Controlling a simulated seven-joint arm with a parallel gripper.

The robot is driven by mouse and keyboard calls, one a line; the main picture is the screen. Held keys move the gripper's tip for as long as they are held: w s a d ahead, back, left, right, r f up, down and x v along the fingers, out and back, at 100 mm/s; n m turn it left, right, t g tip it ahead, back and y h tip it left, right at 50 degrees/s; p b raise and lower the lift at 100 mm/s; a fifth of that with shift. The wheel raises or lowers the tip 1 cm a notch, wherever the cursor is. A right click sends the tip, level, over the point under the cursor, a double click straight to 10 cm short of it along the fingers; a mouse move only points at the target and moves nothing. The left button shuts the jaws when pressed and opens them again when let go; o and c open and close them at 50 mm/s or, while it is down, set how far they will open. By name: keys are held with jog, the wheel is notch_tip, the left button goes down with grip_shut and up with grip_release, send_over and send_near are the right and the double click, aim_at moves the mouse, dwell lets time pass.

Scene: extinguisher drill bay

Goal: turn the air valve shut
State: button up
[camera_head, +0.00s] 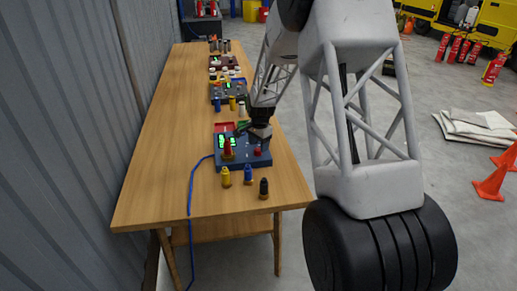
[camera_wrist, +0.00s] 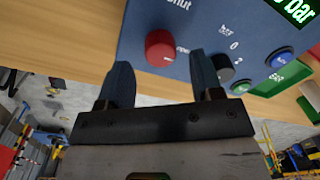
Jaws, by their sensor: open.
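The blue control box (camera_head: 232,164) sits on the wooden bench, and its top fills much of the wrist view (camera_wrist: 145,20). A red round knob (camera_wrist: 160,47) on it has the word "shut" above it and a partly hidden "open" to its right. The knob also shows in the head view (camera_head: 258,152). My gripper (camera_head: 262,138) is over the right part of the box. In the wrist view its two fingers (camera_wrist: 160,63) are open and apart, with the red knob framed between their tips. I see no finger closed on the knob.
A black knob (camera_wrist: 223,67) is close beside the right fingertip, with a blue button (camera_wrist: 279,58) farther right. Yellow (camera_head: 225,177), blue (camera_head: 248,175) and black (camera_head: 264,188) fittings stand before the box. A blue hose (camera_head: 190,190) runs off the bench (camera_head: 150,195).

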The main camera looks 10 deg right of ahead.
jog(key=shift+f, duration=1.2)
jog(key=shift+c, duration=0.4)
jog(key=c, duration=0.8)
jog(key=shift+c, duration=0.2)
